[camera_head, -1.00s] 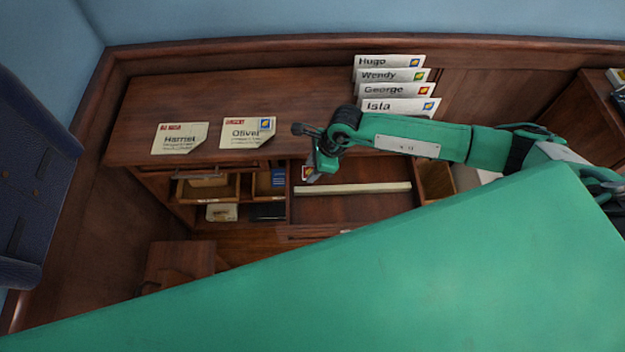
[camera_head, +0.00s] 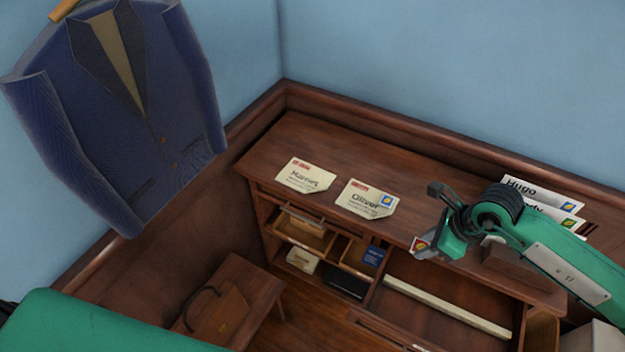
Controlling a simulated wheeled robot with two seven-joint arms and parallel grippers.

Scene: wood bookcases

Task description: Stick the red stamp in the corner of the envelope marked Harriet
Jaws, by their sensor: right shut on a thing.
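The Harriet envelope (camera_head: 304,177) lies flat on the desk top, with red print at its upper left and no stamp in its upper right corner. My right gripper (camera_head: 424,245) is shut on a small stamp (camera_head: 420,244) with red on it, near the front edge of the desk. It is to the right of the Harriet envelope and apart from it, beyond the Oliver envelope (camera_head: 366,199). The Oliver envelope has a blue and yellow stamp. My left gripper is not in view.
Upright envelopes (camera_head: 540,188) marked Hugo and others stand at the back right, partly behind my right arm. Below the desk top (camera_head: 330,140) are open drawers (camera_head: 305,236) and compartments.

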